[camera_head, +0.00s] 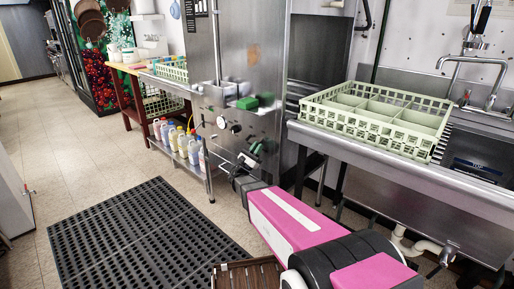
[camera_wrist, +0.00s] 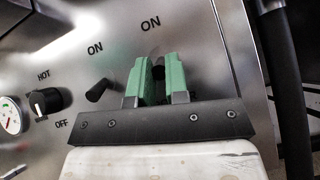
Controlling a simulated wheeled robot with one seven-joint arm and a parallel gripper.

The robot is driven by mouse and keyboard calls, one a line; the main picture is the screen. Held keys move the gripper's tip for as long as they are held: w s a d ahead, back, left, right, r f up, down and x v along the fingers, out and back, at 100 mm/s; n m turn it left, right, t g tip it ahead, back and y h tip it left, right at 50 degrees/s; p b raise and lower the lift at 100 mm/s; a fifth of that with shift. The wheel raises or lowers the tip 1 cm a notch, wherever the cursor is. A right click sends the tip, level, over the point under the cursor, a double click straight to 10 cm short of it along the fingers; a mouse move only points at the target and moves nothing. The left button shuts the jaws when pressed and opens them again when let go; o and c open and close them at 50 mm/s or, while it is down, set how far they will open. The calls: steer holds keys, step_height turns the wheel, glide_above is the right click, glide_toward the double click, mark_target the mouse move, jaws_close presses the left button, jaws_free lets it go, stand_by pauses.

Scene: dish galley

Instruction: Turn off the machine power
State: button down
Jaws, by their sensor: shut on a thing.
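The steel dish machine (camera_head: 272,75) stands in the middle of the head view, with its control panel on the lower front. My gripper (camera_head: 254,153) is at the right part of that panel. In the wrist view its green fingers (camera_wrist: 157,80) are shut around a dark switch (camera_wrist: 158,70) under the right "ON" label. The fingers hide most of this switch, so its angle is unclear. A second black switch (camera_wrist: 98,90) sits left of the fingers under another "ON" label, tilted, apart from them. No label naming the power switch is readable.
A black knob (camera_wrist: 45,102) marked HOT and OFF and a round gauge (camera_wrist: 10,116) lie further left on the panel. A dark hose (camera_wrist: 286,80) runs close on the right. A green rack (camera_head: 375,119) sits on the right counter. Bottles (camera_head: 180,143) stand left of the machine.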

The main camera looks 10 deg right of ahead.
steer(key=shift+f+h, duration=0.1)
steer(key=shift+h, duration=0.2)
steer(key=c, duration=1.1)
jaws_free()
steer(key=v, duration=1)
steer(key=shift+s+a+f, duration=0.15)
steer(key=shift+a+f, duration=0.05)
steer(key=shift+f, duration=0.15)
